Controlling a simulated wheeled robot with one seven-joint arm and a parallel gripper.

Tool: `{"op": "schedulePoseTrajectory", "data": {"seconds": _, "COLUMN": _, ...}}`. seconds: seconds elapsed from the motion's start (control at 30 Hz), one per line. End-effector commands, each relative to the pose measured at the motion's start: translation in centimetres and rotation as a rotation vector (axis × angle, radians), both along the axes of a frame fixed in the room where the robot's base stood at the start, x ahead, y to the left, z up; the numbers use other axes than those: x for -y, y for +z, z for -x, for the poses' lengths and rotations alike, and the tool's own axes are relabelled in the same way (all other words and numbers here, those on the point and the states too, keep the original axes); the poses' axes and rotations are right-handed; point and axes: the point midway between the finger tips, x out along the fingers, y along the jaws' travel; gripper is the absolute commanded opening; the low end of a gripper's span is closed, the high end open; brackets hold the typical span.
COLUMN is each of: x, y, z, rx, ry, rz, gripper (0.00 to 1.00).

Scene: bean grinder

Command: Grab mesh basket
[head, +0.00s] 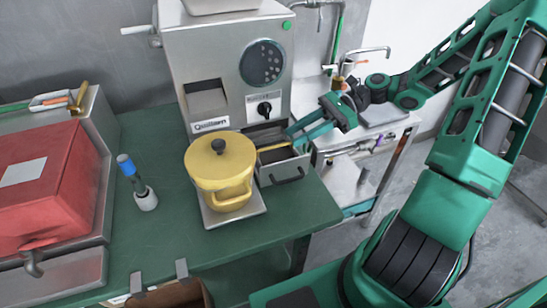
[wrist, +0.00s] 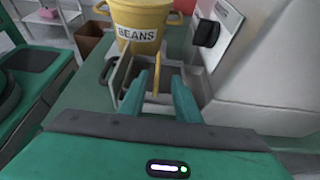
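An open grey drawer (head: 286,172) juts from the base of the steel grinder. A thin yellow bar (head: 274,147) shows at the drawer's opening. It also shows in the wrist view (wrist: 157,68); I cannot tell whether it is the mesh basket's handle. No mesh is clearly visible; the drawer's inside is partly hidden. My gripper (head: 291,132) reaches in from the right, just above the drawer. In the wrist view my gripper (wrist: 160,76) has its fingers apart, with the yellow bar in line between them. I cannot tell whether they touch it.
The grinder (head: 225,60) rises behind the drawer. A lidded yellow pot (head: 220,165), marked BEANS in the wrist view, stands close left of the drawer on a tray. A blue-topped brush (head: 145,198) and red box (head: 45,180) are further left. The green counter (head: 165,240) is clear in front.

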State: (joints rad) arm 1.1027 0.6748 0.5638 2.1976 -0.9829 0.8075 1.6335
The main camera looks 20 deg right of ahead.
Motion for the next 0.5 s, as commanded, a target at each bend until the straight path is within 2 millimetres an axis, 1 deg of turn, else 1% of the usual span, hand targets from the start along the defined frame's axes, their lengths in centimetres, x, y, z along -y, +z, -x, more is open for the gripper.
{"op": "schedulePoseTrajectory", "data": {"seconds": 0.03, "x": -0.8, "y": -0.2, "z": 0.0, "rx": -0.001, "ry": 0.004, "rz": -0.001, "gripper": 0.29}}
{"op": "schedulePoseTrajectory", "data": {"seconds": 0.1, "x": -1.6, "y": -0.6, "z": 0.0, "rx": 0.0, "ry": 0.003, "rz": -0.001, "gripper": 0.29}}
{"op": "schedulePoseTrajectory", "data": {"seconds": 0.37, "x": -3.4, "y": -1.1, "z": 0.1, "rx": 0.0, "ry": 0.008, "rz": 0.001, "gripper": 0.29}}
{"op": "schedulePoseTrajectory", "data": {"seconds": 0.5, "x": -5.4, "y": -1.5, "z": 0.4, "rx": 0.0, "ry": 0.009, "rz": 0.001, "gripper": 0.29}}
